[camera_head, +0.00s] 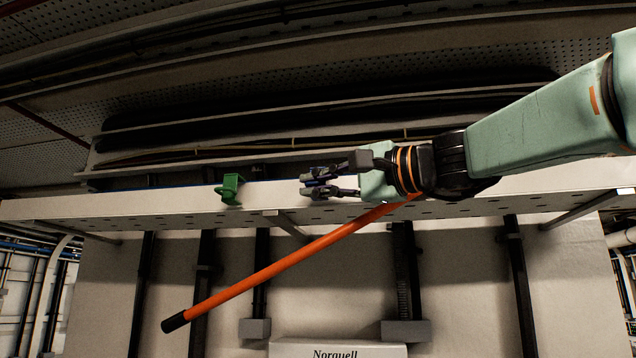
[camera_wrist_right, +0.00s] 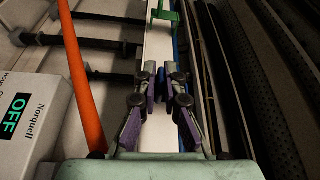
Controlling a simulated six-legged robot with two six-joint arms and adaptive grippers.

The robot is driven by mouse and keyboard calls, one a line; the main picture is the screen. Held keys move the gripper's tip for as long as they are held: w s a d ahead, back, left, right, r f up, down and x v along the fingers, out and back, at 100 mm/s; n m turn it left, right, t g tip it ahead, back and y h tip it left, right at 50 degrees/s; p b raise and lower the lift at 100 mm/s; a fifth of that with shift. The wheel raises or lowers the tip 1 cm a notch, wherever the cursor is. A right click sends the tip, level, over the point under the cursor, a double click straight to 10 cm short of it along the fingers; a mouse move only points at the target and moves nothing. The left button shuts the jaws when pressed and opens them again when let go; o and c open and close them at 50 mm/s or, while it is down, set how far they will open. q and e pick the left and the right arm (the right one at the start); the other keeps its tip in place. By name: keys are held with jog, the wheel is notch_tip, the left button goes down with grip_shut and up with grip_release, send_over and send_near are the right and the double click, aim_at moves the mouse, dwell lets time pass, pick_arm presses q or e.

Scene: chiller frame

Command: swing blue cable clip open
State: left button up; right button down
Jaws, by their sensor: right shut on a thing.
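My right gripper (camera_head: 318,182) is at the white ledge, its fingers pointing left along it. In the right wrist view the same gripper (camera_wrist_right: 162,73) has its fingertips close together over the ledge. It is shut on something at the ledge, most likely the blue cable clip. The clip itself is mostly hidden by the fingers, and I cannot tell how far it is swung. A narrow blue strip (camera_wrist_right: 178,48) shows just beyond and right of the fingertips. My left gripper is not in view.
A green clip (camera_head: 229,189) stands on the white ledge (camera_head: 130,208), left of my gripper. It also shows in the wrist view (camera_wrist_right: 173,16). A long orange bar (camera_head: 285,265) slants below the ledge. Dark cables (camera_head: 330,105) run behind. A white Norquell box (camera_wrist_right: 28,118) reads OFF.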

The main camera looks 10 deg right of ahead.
jog(key=shift+s+r+m, duration=0.2)
jog(key=shift+r+m, duration=0.1)
jog(key=shift+r, duration=0.25)
jog(key=shift+s+a+r+m+g+h+p, duration=0.15)
jog(key=shift+r+m+g+h+p, duration=0.15)
jog(key=shift+r+m+p, duration=0.85)
jog(key=shift+s+d+r+m+g+h+p, duration=0.1)
jog(key=shift+r+m+g+h+p, duration=0.4)
jog(key=shift+p, duration=1.3)
jog(key=shift+s+a+r+m+g+p, duration=0.15)
jog(key=shift+r+m+p, duration=0.35)
jog(key=shift+m+p, duration=0.8)
jog(key=shift+d, duration=0.1)
jog(key=shift+f, duration=0.1)
jog(key=c, duration=1.5)
grip_release()
jog(key=shift+f, duration=0.35)
